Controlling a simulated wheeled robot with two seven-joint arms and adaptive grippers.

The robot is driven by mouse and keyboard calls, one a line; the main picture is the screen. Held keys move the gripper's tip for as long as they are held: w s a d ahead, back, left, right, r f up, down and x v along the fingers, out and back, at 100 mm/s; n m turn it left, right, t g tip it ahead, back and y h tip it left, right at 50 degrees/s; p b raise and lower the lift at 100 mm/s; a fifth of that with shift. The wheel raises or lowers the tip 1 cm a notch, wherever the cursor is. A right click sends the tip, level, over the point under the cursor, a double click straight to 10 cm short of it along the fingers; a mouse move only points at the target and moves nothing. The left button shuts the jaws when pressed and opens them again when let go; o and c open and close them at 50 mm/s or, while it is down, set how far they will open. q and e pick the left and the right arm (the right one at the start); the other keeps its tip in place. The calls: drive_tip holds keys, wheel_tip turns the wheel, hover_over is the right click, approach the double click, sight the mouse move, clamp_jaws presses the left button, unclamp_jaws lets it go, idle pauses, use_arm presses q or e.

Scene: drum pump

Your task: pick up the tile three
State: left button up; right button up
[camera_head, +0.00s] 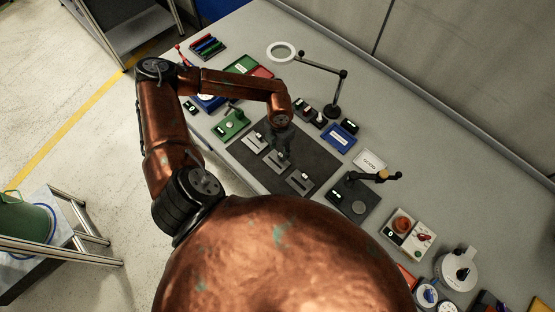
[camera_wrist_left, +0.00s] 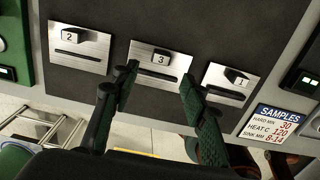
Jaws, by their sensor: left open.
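Tile three (camera_wrist_left: 161,57) is a small block with a "3" on its face, on the middle metal plate (camera_wrist_left: 158,75) of a dark mat (camera_head: 318,160). A slot runs across the plate below the tile. My left gripper (camera_wrist_left: 158,79) is open and empty, with one finger on each side of the middle plate's lower part. Its tips look just short of the tile in the wrist view; I cannot tell the height gap. In the head view the left gripper (camera_head: 281,143) hangs over the mat and hides part of that plate. My right gripper is not in view.
Tile two (camera_wrist_left: 69,37) and tile one (camera_wrist_left: 237,80) sit on slotted plates either side. A "SAMPLES" card (camera_wrist_left: 277,121) lies near tile one. A green device (camera_head: 232,125), a blue tray (camera_head: 339,137) and a lever board (camera_head: 353,199) surround the mat. A ring lamp (camera_head: 282,51) stands behind.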

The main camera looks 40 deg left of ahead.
sight(280, 156)
use_arm(q)
drive_tip(key=f, duration=0.2)
drive_tip(key=f+p, duration=0.1)
drive_tip(key=f, duration=0.1)
drive_tip(key=shift+w+f, duration=0.2)
drive_tip(key=shift+f, duration=0.2)
drive_tip(key=shift+c, duration=0.6)
drive_tip(key=shift+a, duration=0.1)
clamp_jaws()
